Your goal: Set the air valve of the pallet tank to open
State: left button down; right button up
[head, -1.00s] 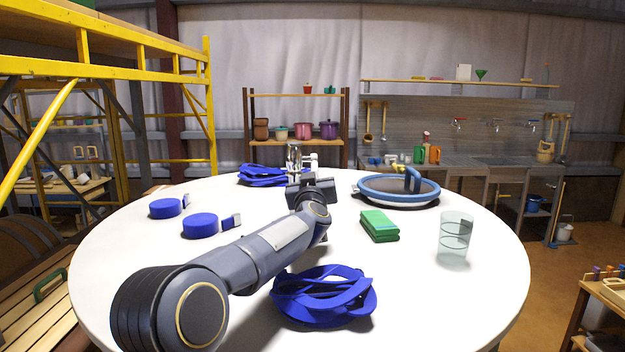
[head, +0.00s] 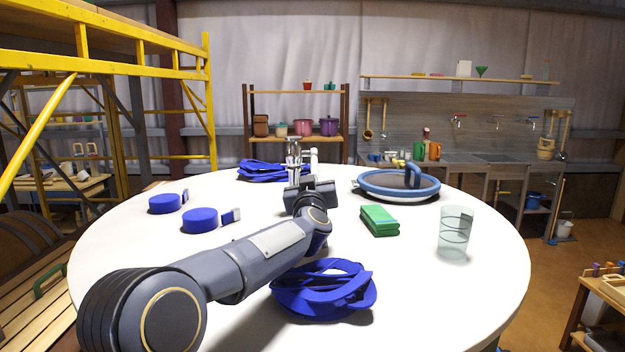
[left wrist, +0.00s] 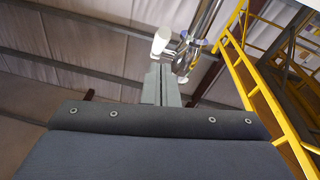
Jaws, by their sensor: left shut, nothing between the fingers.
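My left gripper (left wrist: 160,85) is shut and empty. In the left wrist view its fingers point up, with a white-ended part (left wrist: 160,40) close to their tips and a chrome pipe (left wrist: 200,25) with a collar just right of them. I cannot tell whether the fingers touch either. In the head view the chrome fitting (head: 294,150) stands upright behind my left wrist, with the white part (head: 314,156) upright at its right; the wrist hides its lower part and my fingers. I cannot make out a pallet tank, or tell whether this fitting is its air valve. My right gripper is out of view.
The round white table (head: 130,262) bears blue coiled straps (head: 325,290), blue strap rolls (head: 200,219), a green folded cloth (head: 380,220), a clear glass (head: 455,235) and a blue-rimmed round lid (head: 398,196). The right front of the table is clear. A yellow scaffold (head: 140,65) stands left.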

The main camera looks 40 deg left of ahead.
pick_arm(q)
jog(key=s+d+r+m+g+h+p, duration=0.1)
jog(key=s+d+r+h+p, duration=0.3)
jog(key=s+p, duration=0.65)
jog(key=y+p, duration=0.1)
jog(key=p, duration=0.1)
send_near(313, 169)
jog(key=x, duration=0.4)
jog(key=shift+b+x, duration=0.35)
jog(key=shift+x, duration=0.45)
